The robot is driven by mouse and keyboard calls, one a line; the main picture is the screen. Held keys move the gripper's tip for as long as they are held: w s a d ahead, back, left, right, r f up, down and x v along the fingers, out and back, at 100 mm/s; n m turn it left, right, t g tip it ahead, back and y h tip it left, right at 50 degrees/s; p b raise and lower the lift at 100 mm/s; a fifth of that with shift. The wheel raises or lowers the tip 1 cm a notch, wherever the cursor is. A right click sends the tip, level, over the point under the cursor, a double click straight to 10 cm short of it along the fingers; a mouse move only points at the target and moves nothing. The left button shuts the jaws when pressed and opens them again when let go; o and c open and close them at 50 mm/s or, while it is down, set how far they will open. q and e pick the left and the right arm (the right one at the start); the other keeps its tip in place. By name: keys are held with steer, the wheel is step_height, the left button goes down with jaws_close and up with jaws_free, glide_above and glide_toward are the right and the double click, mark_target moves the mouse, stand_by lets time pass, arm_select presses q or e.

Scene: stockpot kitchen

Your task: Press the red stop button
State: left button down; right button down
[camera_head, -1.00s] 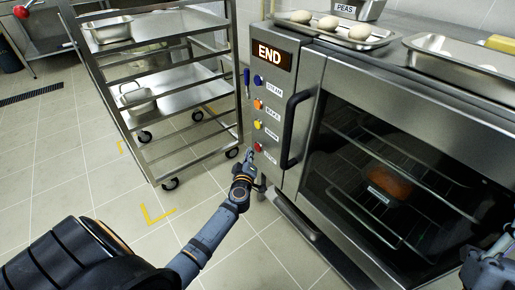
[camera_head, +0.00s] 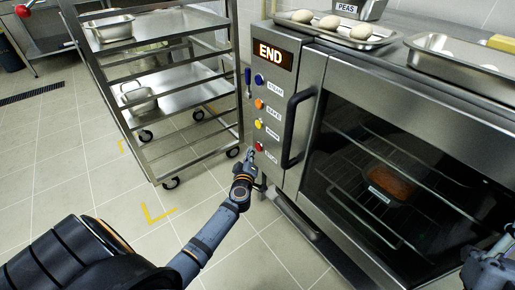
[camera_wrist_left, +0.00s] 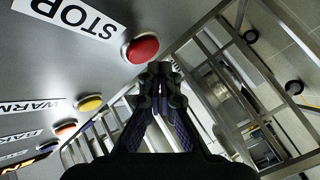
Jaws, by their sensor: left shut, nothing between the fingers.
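The red stop button (camera_head: 258,146) is the lowest of the buttons on the oven's front panel (camera_head: 262,180). In the left wrist view the red button (camera_wrist_left: 142,49) sits beside a white STOP label (camera_wrist_left: 75,14). My left gripper (camera_head: 250,157) is shut and empty, just below the button in the head view. In the left wrist view its closed fingertips (camera_wrist_left: 160,70) are close to the button's edge; I cannot tell whether they touch it. My right gripper (camera_head: 490,262) shows only partly at the lower right edge, and its fingers are unclear.
Yellow (camera_head: 258,123), orange (camera_head: 259,103) and blue (camera_head: 258,79) buttons sit above the red one. The display (camera_head: 272,55) reads END. A black door handle (camera_head: 297,128) is right of the panel. A wheeled rack (camera_head: 150,125) stands to the left. The floor between is clear.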

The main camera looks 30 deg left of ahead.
arm_select(q)
steer(key=shift+w, duration=0.1)
steer(key=shift+w+d, duration=0.2)
steer(key=shift+w, duration=0.1)
steer(key=shift+w+d+p, duration=0.15)
steer(key=shift+w+p, duration=0.2)
steer(key=shift+w, duration=0.05)
stand_by(0.7)
steer(key=shift+s, duration=0.15)
steer(key=shift+s+a+p, duration=0.3)
steer(key=shift+s+p, duration=0.1)
steer(key=shift+s, duration=0.25)
